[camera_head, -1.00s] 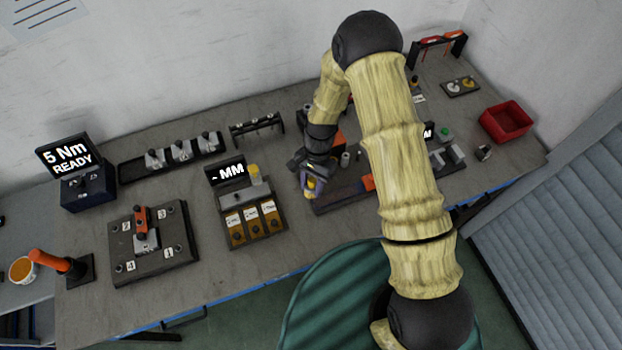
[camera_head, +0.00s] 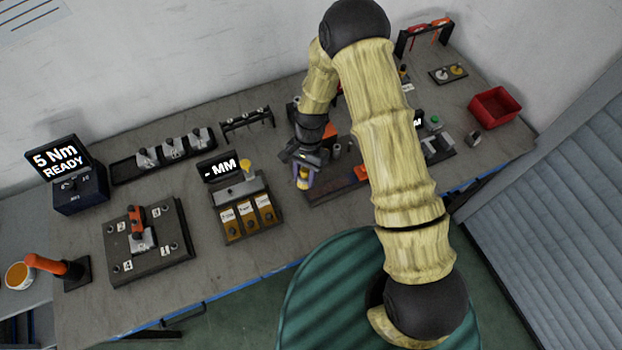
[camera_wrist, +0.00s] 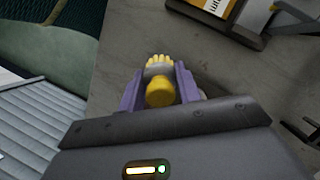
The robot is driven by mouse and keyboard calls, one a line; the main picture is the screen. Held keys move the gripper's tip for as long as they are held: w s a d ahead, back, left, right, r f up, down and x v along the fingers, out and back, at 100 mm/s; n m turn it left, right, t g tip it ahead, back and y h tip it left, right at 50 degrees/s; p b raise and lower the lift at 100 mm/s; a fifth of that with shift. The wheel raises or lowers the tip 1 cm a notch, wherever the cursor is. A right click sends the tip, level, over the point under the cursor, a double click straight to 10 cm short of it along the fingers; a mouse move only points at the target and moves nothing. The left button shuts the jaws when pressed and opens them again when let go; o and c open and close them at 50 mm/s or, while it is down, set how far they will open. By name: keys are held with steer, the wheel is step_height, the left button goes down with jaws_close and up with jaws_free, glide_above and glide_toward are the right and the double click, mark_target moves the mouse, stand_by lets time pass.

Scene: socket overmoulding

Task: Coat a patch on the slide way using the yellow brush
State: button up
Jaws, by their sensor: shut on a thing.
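My gripper (camera_head: 304,176) is shut on the yellow brush (camera_head: 302,184), left of my forearm and above the table. In the wrist view the brush's rounded yellow end (camera_wrist: 160,92) sits between the purple fingers of my gripper (camera_wrist: 161,88). Yellow bristle-like tips (camera_wrist: 159,59) show just beyond it. A long dark plate (camera_head: 325,193) lies beside and below the gripper and may be the slide way. My arm hides part of it. I cannot tell whether the brush touches anything.
Left of the gripper stands a unit with a "MM" display (camera_head: 219,167) and orange labelled bins (camera_head: 246,216). An orange block (camera_head: 361,173) sits by the plate, near my arm. A red bin (camera_head: 495,105) is at the right. Bare table lies between the unit and the plate.

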steer(key=w+d+n+h+b, duration=0.1)
steer(key=w+d+n+b, duration=0.1)
steer(key=w+d, duration=0.4)
steer(key=w+d+r+n+h+b, duration=0.1)
steer(key=w+d+n+b, duration=0.2)
steer(key=w+d, duration=0.4)
steer(key=d, duration=0.8)
